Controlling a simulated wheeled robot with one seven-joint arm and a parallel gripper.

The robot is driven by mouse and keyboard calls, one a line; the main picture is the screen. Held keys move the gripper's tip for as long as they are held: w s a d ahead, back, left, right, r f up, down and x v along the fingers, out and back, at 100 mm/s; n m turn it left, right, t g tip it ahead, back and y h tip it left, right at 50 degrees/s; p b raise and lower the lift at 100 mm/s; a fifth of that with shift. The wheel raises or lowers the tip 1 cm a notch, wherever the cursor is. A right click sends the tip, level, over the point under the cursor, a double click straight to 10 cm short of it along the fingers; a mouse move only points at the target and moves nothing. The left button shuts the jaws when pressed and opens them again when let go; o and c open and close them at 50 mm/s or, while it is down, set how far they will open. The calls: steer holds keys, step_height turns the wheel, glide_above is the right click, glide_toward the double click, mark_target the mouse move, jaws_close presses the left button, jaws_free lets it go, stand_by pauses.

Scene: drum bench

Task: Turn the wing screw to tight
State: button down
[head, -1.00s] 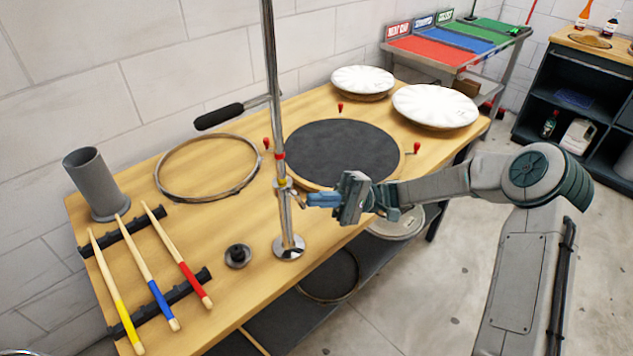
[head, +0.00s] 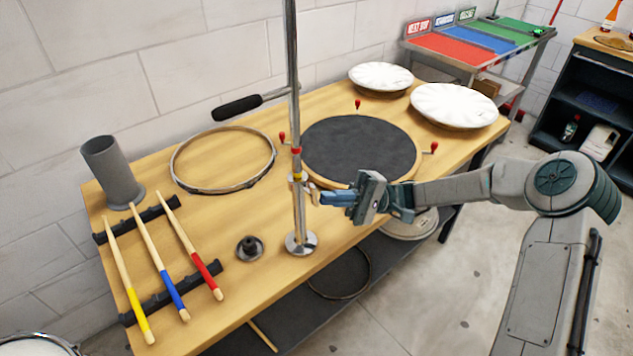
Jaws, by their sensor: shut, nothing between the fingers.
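A chrome pole (head: 293,120) stands upright in a round base flange (head: 301,243) on the bench. It carries a red band (head: 295,151) and a brass-coloured collar (head: 297,177) below that. The small wing screw (head: 312,191) appears to stick out on the right side of the collar; its turn angle is too small to read. My gripper (head: 323,199) reaches in from the right with its blue fingers shut and empty. The fingertips are right beside the screw; I cannot tell whether they touch it.
A dark round pad (head: 360,147) with red-knobbed posts lies behind the gripper. A metal hoop (head: 222,160), a grey cup (head: 112,172), drumsticks on a black rack (head: 172,305) and a black knob (head: 249,248) are to the left. White cymbals (head: 454,105) stand back right.

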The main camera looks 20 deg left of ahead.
steer(key=w+r+b+v, duration=0.1)
steer(key=v, duration=1.2)
steer(key=shift+w+a+b, duration=0.15)
steer(key=shift+b, duration=0.15)
steer(key=s+d+m+t+h+p, duration=0.1)
steer(key=s+d+m+t+h, duration=0.25)
steer(key=s+t+h, duration=0.45)
steer(key=s+d+r+m+t+h+p, duration=0.1)
steer(key=s+d+r+t+h, duration=0.2)
steer(key=s+d, duration=0.3)
steer(key=s+d+r+m+t+h+p, duration=0.1)
steer(key=s+d+r+t+h, duration=0.3)
steer(key=d, duration=0.9)
steer(key=shift+s+d+r+m+t+h, duration=0.3)
steer(key=shift+s+t+h, duration=0.4)
steer(key=shift+s+t, duration=0.6)
